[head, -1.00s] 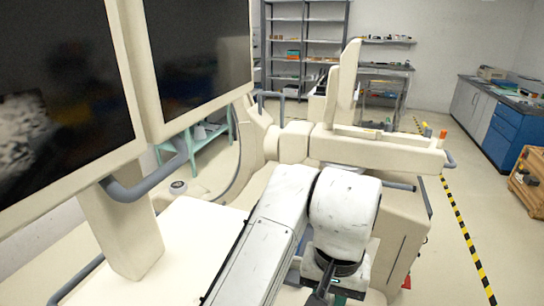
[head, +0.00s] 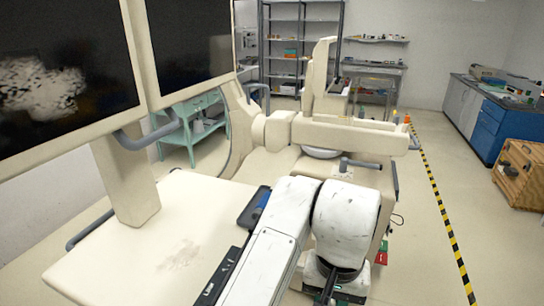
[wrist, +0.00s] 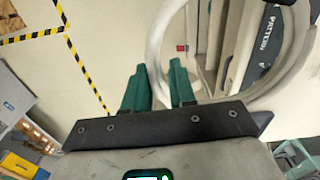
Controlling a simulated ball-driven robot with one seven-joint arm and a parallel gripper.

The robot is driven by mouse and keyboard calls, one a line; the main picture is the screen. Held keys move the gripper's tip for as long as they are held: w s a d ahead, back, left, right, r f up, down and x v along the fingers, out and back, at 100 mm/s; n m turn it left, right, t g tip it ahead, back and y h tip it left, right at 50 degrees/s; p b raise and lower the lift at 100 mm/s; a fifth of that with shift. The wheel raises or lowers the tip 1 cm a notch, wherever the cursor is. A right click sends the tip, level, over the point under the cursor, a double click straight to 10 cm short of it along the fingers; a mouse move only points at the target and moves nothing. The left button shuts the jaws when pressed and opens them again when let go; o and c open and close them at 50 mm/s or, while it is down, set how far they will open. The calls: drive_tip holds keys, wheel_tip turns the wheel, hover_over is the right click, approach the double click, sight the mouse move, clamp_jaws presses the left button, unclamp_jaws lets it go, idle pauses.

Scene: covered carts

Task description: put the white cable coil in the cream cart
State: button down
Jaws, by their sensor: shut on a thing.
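A pale ring (wrist: 154,50), which I take for the white cable coil, shows in the wrist view. My gripper (wrist: 158,82) has two green fingers, shut on its near side. The rest of the ring extends up and right, away from the fingers. In the head view the gripper and coil are hidden behind my white arm. A cream cart with a broad flat top (head: 150,235) carries two dark monitors at the left. A cream machine (head: 340,140) with a thick horizontal arm stands behind my arm. I cannot tell which of these is the task's cream cart.
Yellow-black floor tape (head: 440,210) runs along the right, with bare floor beside it. A blue cabinet (head: 503,130) and a wooden crate (head: 520,172) stand at the far right. Grey shelves (head: 300,45) and a teal table (head: 190,120) are farther back.

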drive_tip(key=s+d+f+n, duration=0.1)
drive_tip(key=d+f, duration=0.4)
drive_tip(key=f, duration=0.7)
drive_tip(key=s+d+f+n, duration=0.1)
drive_tip(key=d+f, duration=0.4)
drive_tip(key=f, duration=0.8)
drive_tip(key=shift+s+n, duration=0.3)
drive_tip(key=shift+n, duration=0.3)
drive_tip(key=shift+a, duration=0.1)
